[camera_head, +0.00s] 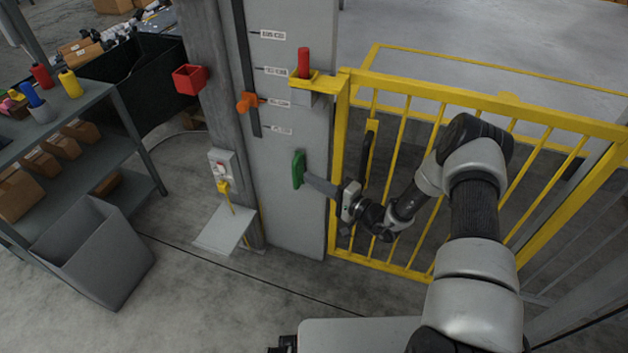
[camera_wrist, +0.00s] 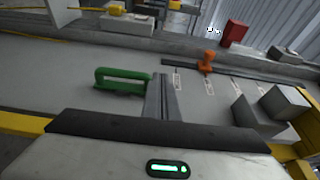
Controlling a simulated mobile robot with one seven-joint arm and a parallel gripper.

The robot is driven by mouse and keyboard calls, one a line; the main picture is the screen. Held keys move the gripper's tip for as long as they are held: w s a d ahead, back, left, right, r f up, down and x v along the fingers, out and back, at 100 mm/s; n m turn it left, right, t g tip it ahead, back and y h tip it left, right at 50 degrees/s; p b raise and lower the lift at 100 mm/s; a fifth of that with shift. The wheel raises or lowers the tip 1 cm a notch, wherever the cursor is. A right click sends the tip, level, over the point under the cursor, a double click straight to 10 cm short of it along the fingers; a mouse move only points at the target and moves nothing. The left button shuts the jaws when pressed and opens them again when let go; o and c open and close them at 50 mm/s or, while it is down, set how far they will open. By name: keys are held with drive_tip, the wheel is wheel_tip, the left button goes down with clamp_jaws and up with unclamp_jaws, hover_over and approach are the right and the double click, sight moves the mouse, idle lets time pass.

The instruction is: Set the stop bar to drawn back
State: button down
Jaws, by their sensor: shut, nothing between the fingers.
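An orange knob (camera_head: 249,102) sits on a dark vertical slot (camera_head: 246,62) in the grey panel (camera_head: 284,220). Several small labels line the slot's right side, too small to read. The knob is beside the lower labels; it also shows in the wrist view (camera_wrist: 207,61). A green handle (camera_head: 298,170) is fixed lower on the panel. Which part is the stop bar I cannot tell. My gripper (camera_head: 308,180) is shut and empty, its fingertips close to the right of the green handle, below the knob. In the wrist view the fingers (camera_wrist: 163,98) are beside the handle (camera_wrist: 122,79); contact is unclear.
A yellow gate (camera_head: 480,97) stands right of the panel, with a red peg (camera_head: 303,62) at its latch bracket. A red box (camera_head: 190,79) is on the post to the left. A shelf (camera_head: 75,113) and a grey bin (camera_head: 92,250) stand at the left. Open floor lies below the panel.

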drive_tip(key=w+d+f+m+t+h, duration=0.1)
drive_tip(key=d+f+m+t+h, duration=0.1)
drive_tip(key=f, duration=0.5)
drive_tip(key=shift+d+f+m+b, duration=0.35)
drive_tip(key=shift+d+b, duration=0.1)
drive_tip(key=shift+d, duration=0.35)
drive_tip(key=b+x, duration=0.2)
drive_tip(key=x, duration=0.8)
drive_tip(key=shift+w+d, duration=0.1)
drive_tip(key=shift+d, duration=0.05)
drive_tip(key=s+a+p, duration=0.3)
drive_tip(key=s+p, duration=0.1)
drive_tip(key=s, duration=0.3)
drive_tip(key=shift+s, duration=0.35)
drive_tip(key=shift+s+f, duration=0.1)
